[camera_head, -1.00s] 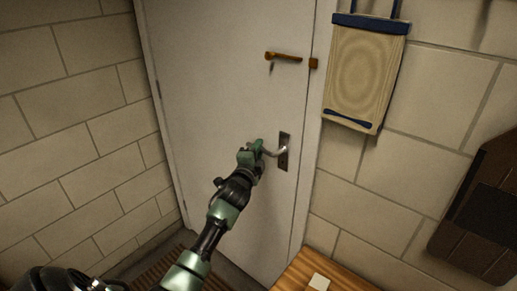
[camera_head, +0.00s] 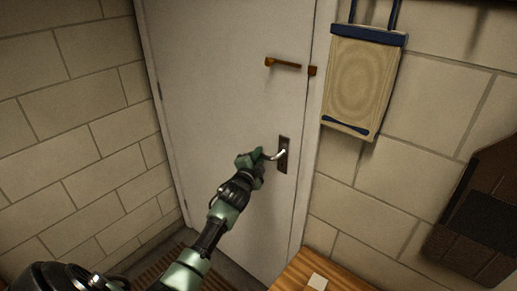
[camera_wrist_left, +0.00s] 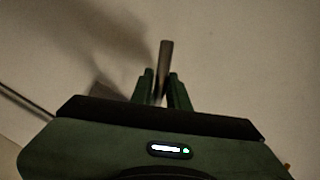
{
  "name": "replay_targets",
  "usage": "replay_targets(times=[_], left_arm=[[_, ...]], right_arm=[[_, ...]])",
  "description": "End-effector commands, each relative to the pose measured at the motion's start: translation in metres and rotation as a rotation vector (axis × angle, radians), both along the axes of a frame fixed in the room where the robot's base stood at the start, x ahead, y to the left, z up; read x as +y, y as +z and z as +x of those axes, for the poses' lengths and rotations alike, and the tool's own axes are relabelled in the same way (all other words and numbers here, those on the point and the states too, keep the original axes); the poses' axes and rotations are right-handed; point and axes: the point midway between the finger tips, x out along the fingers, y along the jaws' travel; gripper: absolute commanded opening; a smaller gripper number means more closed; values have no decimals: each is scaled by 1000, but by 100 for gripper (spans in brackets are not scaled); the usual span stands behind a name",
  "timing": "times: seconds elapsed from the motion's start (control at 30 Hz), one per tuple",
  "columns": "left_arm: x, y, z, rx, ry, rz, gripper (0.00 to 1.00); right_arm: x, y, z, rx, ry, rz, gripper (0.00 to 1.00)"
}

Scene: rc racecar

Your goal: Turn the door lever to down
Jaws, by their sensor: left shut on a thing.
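The door lever (camera_head: 279,156) is a silver handle on a dark upright plate (camera_head: 284,161) at the right side of the white door (camera_head: 225,110). The lever points left from the plate and tilts down at its free end. My left gripper (camera_head: 260,155) is shut on that free end. In the left wrist view the lever (camera_wrist_left: 165,58) is a grey bar standing up between the two green fingers of the gripper (camera_wrist_left: 161,88). My right gripper is not in view.
A rust-brown latch (camera_head: 284,63) sits higher on the door. A wooden board with blue trim (camera_head: 362,85) hangs on the block wall to the right. A dark brown panel (camera_head: 480,215) is at far right.

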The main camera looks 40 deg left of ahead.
Motion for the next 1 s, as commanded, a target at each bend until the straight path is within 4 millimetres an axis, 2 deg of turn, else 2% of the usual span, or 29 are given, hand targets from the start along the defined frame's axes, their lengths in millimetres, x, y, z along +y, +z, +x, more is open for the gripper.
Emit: replay_targets(times=[0.03, 0.4, 0.67, 1.0], left_arm=[[0, 7, 1, -5, 0, -39, 0], [-6, -11, 0, 16, 0, -311, 0], [-9, -18, 0, 24, 0, -418, 0], [-11, -21, 0, 25, -1, -453, 0]], right_arm=[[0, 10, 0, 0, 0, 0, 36], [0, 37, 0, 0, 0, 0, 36], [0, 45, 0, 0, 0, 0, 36], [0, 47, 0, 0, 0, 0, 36]])
